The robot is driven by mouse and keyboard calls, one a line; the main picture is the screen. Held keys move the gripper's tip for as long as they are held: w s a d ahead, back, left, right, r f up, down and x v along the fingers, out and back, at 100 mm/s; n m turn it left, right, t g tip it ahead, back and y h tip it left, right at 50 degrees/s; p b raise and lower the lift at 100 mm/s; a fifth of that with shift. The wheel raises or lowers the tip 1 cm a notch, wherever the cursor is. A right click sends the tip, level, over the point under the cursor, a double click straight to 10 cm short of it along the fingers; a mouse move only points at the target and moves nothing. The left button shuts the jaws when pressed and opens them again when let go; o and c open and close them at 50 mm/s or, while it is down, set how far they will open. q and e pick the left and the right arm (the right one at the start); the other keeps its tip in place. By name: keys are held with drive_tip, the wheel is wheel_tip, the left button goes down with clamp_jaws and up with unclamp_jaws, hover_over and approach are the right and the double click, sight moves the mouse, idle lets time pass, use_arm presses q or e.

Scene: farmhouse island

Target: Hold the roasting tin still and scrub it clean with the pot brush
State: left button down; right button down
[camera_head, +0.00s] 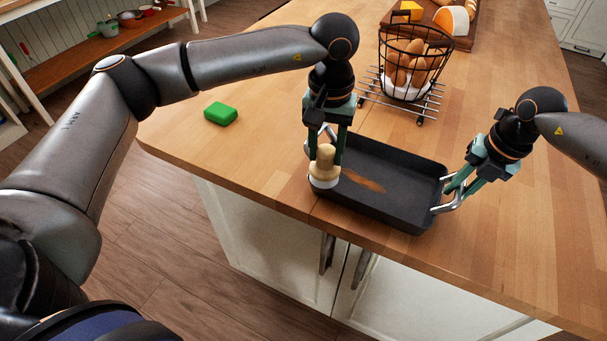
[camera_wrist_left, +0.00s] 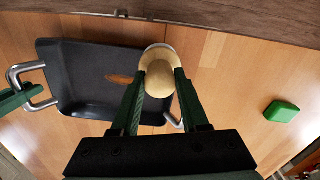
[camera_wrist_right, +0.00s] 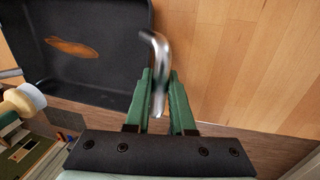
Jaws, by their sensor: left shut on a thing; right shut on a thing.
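The dark roasting tin (camera_head: 385,197) lies on the wooden island with a metal handle at each end. A brown-orange stain (camera_head: 361,179) marks its floor and also shows in the right wrist view (camera_wrist_right: 72,47). My left gripper (camera_head: 326,160) is shut on the wooden knob of the pot brush (camera_head: 324,162), which is upright at the tin's left end; the knob also shows in the left wrist view (camera_wrist_left: 159,78). I cannot tell whether the bristles touch the tin. My right gripper (camera_head: 446,200) is shut on the tin's right handle (camera_wrist_right: 156,75).
A green sponge-like block (camera_head: 221,113) lies on the left of the counter. A wire basket of eggs (camera_head: 409,65) stands on a metal rack (camera_head: 372,88) behind the tin. A board (camera_head: 470,27) with cheese is further back. The counter's front edge is close to the tin.

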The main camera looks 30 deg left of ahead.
use_arm(q)
drive_tip(key=w+d+r+m, duration=0.1)
drive_tip(key=w+d+m, duration=0.15)
drive_tip(key=w, duration=0.55)
drive_tip(key=shift+w+d+f, duration=0.1)
drive_tip(key=shift+d+f, duration=0.05)
drive_tip(key=shift+f, duration=1.5)
drive_tip(key=shift+w+d+f, duration=0.1)
drive_tip(key=shift+d+f, duration=0.05)
drive_tip(key=shift+f, duration=2.2)
drive_tip(key=shift+d, duration=0.9)
drive_tip(key=shift+s+d, duration=0.1)
drive_tip(key=shift+d, duration=1.8)
drive_tip(key=shift+a, duration=2.8)
wheel_tip(320, 180, up, 9)
drive_tip(key=shift+f, duration=0.2)
drive_tip(key=shift+f, duration=0.15)
